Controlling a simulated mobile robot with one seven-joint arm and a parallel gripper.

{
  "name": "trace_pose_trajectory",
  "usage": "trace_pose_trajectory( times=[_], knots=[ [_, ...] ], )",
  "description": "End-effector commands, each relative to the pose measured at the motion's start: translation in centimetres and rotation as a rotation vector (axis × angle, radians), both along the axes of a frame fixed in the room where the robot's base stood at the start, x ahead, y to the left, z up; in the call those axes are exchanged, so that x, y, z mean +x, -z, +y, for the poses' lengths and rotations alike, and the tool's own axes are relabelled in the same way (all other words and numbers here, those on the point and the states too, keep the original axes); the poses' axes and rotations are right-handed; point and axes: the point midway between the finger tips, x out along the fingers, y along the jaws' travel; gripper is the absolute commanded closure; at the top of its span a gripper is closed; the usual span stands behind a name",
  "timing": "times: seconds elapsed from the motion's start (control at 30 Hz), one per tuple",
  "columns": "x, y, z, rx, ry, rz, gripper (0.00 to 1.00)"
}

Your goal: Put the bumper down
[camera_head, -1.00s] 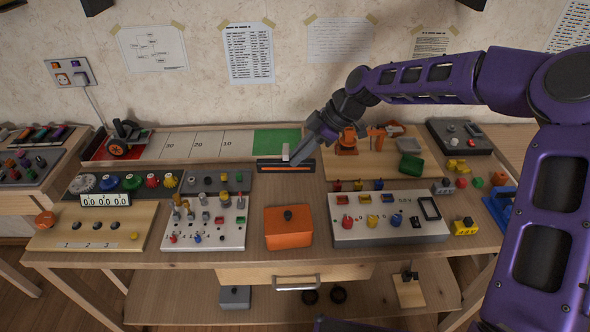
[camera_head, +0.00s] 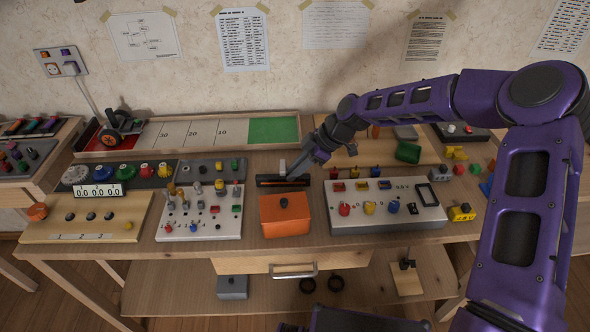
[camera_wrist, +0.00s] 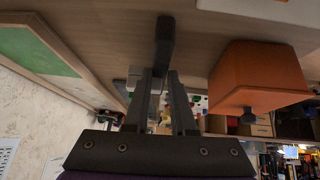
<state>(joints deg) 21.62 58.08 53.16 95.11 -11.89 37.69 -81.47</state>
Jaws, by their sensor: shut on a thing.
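The bumper, as I take it, is a dark bar (camera_head: 268,182) with a thin orange strip, in the head view just behind the orange box (camera_head: 285,215). My gripper (camera_head: 290,173) reaches in from the right and is shut on the bar near its middle. In the wrist view the bar (camera_wrist: 165,35) shows as a dark block at the tips of my gripper (camera_wrist: 162,72). It is at or just above the table top; I cannot tell if it touches. The fingers hide part of it.
A white panel with knobs (camera_head: 385,218) stands right of the box, and a grey pegged board (camera_head: 205,225) stands left. A long tray with a green end (camera_head: 273,130) lies behind. Bare wood (camera_head: 262,160) shows between the tray and the bar.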

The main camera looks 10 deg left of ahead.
Motion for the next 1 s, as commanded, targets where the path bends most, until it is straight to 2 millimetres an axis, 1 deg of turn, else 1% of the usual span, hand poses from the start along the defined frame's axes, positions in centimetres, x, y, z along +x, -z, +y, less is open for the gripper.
trace_pose_trajectory(
  times=[0.1,0.13,0.27,0.3,0.53,0.67,0.77,1.0],
  knots=[
    [0.0,0.3,0.0,0.0,0.0,0.0,1.0],
    [0.0,0.1,0.0,0.0,0.0,0.0,0.71],
    [0.0,0.1,0.0,0.0,0.0,0.0,0.48],
    [0.0,0.1,0.0,0.0,0.0,0.0,0.46],
    [0.0,0.1,0.0,0.0,0.001,0.001,0.46],
    [0.1,-0.5,-0.3,0.0,0.001,0.0,0.46],
    [0.2,-1.6,-1.1,0.001,0.003,-0.002,0.46],
    [0.6,-5.9,-4.1,-0.001,0.003,-0.001,0.46]
  ],
)
